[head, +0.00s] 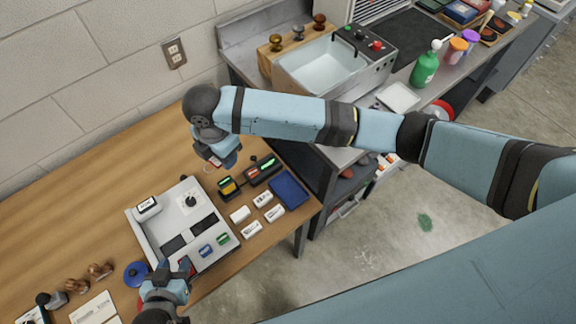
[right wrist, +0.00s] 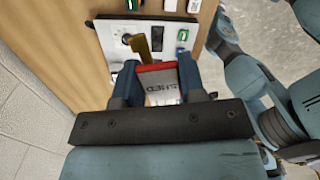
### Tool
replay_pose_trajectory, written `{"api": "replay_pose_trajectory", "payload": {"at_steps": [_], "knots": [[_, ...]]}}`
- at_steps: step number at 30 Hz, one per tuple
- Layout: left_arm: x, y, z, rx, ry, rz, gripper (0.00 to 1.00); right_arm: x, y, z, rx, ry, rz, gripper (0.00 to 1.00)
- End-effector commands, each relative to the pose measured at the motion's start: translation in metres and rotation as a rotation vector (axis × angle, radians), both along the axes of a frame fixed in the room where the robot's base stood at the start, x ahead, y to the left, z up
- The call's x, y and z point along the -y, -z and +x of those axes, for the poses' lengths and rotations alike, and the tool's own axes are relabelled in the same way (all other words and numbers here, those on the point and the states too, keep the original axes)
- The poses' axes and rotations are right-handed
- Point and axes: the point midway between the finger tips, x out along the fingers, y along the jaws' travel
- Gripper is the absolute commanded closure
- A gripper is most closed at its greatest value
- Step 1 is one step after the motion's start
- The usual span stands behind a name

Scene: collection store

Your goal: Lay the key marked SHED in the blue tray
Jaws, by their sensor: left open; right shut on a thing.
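My right gripper (head: 218,157) is shut on the tag of the SHED key (right wrist: 162,88) and holds it above the back of the wooden table. In the right wrist view the white tag with a red band reads SHED, upside down, between the fingers (right wrist: 158,85); a brass-coloured key part (right wrist: 140,48) sticks out beyond it. The blue tray (head: 289,189) lies at the table's right end, apart from the key, and looks empty. My left gripper (head: 174,272) is open at the near edge of the grey panel, close to a small red and dark piece.
The grey panel (head: 158,237) carries blue and green tags and dark patches. Several white tags (head: 251,229) lie between it and the blue tray. Dark stands (head: 262,168) sit behind the tray. A steel sink bench (head: 322,70) stands behind my right arm.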

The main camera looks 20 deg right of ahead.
Motion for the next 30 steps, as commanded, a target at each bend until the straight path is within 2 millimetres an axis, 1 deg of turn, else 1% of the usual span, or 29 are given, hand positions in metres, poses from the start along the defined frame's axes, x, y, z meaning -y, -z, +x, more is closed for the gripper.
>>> {"api": "replay_pose_trajectory", "payload": {"at_steps": [1,3,7,10,12,14,16,18,21,25,30], "knots": [[0.000,-0.002,0.001,0.002,0.000,0.001,0.57,-0.001,0.006,-0.003,0.057,-0.138,-0.077,0.85],[-0.001,-0.004,0.002,0.003,-0.001,0.001,0.57,0.001,0.019,-0.006,0.158,-0.346,-0.175,0.85],[-0.003,-0.007,0.002,0.002,-0.002,0.004,0.57,0.013,0.050,-0.012,0.371,-0.686,-0.285,0.85],[-0.004,-0.009,0.001,-0.001,-0.003,0.006,0.57,0.034,0.079,-0.014,0.536,-0.901,-0.321,0.85],[-0.005,-0.011,0.001,-0.003,-0.005,0.006,0.57,0.054,0.099,-0.012,0.638,-1.015,-0.327,0.85],[-0.005,-0.012,0.000,-0.005,-0.006,0.007,0.57,0.074,0.115,-0.010,0.706,-1.084,-0.323,0.85],[-0.006,-0.013,-0.001,-0.007,-0.008,0.006,0.57,0.098,0.129,-0.007,0.767,-1.146,-0.318,0.85],[-0.006,-0.013,-0.001,-0.009,-0.010,0.005,0.57,0.120,0.140,-0.002,0.816,-1.190,-0.312,0.85],[-0.005,-0.013,-0.002,-0.012,-0.014,0.003,0.57,0.142,0.150,0.002,0.859,-1.228,-0.299,0.85],[-0.005,-0.013,-0.003,-0.013,-0.016,0.002,0.57,0.156,0.157,0.004,0.883,-1.248,-0.289,0.85],[-0.006,-0.013,-0.003,-0.013,-0.017,0.003,0.57,0.158,0.165,0.004,0.888,-1.251,-0.285,0.85]]}}
